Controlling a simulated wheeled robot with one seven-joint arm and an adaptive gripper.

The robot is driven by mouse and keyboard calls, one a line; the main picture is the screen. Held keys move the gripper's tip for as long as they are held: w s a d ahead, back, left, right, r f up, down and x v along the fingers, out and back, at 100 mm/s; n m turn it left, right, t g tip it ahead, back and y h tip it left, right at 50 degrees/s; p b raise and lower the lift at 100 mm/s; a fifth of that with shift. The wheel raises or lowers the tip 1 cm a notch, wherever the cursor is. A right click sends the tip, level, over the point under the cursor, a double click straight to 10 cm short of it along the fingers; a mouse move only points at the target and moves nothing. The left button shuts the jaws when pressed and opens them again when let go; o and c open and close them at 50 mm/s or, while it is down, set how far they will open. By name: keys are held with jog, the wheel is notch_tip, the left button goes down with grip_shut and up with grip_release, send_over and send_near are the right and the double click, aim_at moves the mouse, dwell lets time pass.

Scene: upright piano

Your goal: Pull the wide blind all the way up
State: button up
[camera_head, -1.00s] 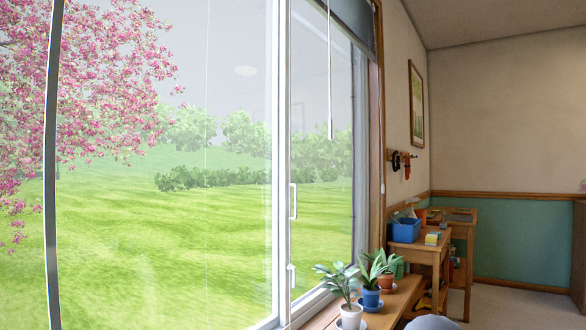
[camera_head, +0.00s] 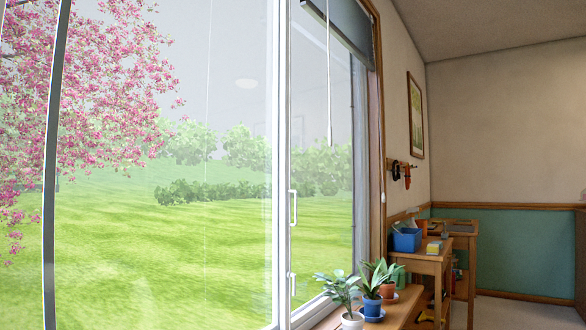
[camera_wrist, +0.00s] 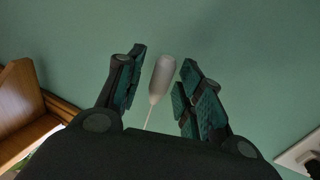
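The dark grey blind (camera_head: 346,24) is rolled partly down at the top of the window in the head view. A thin pale rod (camera_head: 329,90) hangs below it in front of the glass. A cord with a small white end (camera_head: 382,196) hangs by the right window frame. In the wrist view, my gripper (camera_wrist: 163,62) is open. A pale, rounded cord pull (camera_wrist: 162,76) on a thin white cord shows between its fingers, with a gap on each side. Whether the pull lies fully at the fingers' depth is unclear. My gripper is outside the head view.
Several potted plants (camera_head: 372,285) stand on a low wooden bench (camera_head: 400,312) below the window. A small wooden table (camera_head: 428,263) with a blue bin (camera_head: 406,240) stands beyond. A wooden frame part (camera_wrist: 20,105) shows left in the wrist view, a pale fixture (camera_wrist: 298,152) right.

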jog(key=shift+r, duration=0.1)
jog(key=p+v, duration=0.2)
jog(key=v, duration=0.3)
dwell(0.6)
jog(key=shift+d, duration=0.1)
